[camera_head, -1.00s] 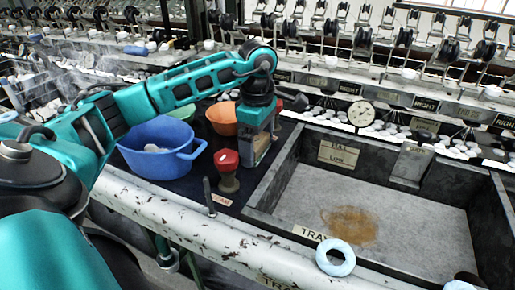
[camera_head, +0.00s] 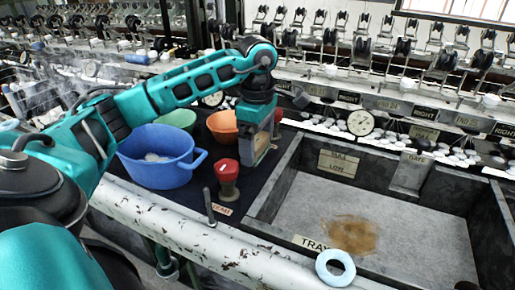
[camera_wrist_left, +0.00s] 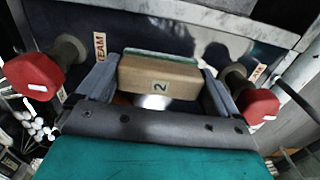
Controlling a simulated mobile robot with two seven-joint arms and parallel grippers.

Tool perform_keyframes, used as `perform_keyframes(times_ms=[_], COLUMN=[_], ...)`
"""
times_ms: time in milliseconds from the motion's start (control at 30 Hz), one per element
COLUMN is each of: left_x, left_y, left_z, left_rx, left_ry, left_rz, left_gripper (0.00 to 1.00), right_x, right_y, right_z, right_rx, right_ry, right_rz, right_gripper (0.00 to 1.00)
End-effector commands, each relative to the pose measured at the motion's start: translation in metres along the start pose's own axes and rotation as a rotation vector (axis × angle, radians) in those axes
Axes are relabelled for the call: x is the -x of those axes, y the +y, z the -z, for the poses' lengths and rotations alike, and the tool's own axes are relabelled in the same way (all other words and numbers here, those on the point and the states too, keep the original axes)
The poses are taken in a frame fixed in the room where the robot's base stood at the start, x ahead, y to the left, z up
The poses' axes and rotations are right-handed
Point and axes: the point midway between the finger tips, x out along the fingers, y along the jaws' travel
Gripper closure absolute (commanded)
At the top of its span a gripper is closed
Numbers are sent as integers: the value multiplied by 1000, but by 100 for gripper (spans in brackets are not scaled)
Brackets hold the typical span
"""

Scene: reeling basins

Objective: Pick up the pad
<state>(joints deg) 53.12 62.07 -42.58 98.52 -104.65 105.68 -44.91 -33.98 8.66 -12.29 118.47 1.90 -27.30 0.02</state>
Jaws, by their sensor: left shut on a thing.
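In the head view, my left gripper (camera_head: 259,140) points down, shut on the pad (camera_head: 262,148). It holds the pad over the dark strip between the orange bowl and the tray basin. Part of the pad is hidden by the fingers. My right gripper cannot be made out.
A blue pot (camera_head: 152,165), a green bowl (camera_head: 178,119) and an orange bowl (camera_head: 222,124) stand left of the gripper. A red-topped knob (camera_head: 228,168) stands close in front. The stained tray basin (camera_head: 400,220) lies right, with a pale blue ring (camera_head: 335,267) at its front.

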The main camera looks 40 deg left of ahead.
Motion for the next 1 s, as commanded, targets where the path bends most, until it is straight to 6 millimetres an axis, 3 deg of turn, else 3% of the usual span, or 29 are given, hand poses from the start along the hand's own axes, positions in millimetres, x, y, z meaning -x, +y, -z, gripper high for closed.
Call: perform_keyframes(times_ms=[400, 533, 733, 1000], left_x=[107, 134, 161, 174], left_y=[1, 1, 0, 0], left_z=[0, 0, 0, 0], left_rx=[0, 1, 1, 1], left_ry=[-1, -1, -1, -1], left_rz=[-6, -5, -4, -1], left_gripper=[37, 37, 37, 37], right_x=[15, 21, 30, 32], right_y=[2, 8, 16, 18], right_z=[24, 24, 17, 18], right_rx=[5, 9, 13, 9], right_ry=[13, 5, -13, -8], right_rz=[-8, -25, -45, -55], right_gripper=[36, 36, 36, 36])
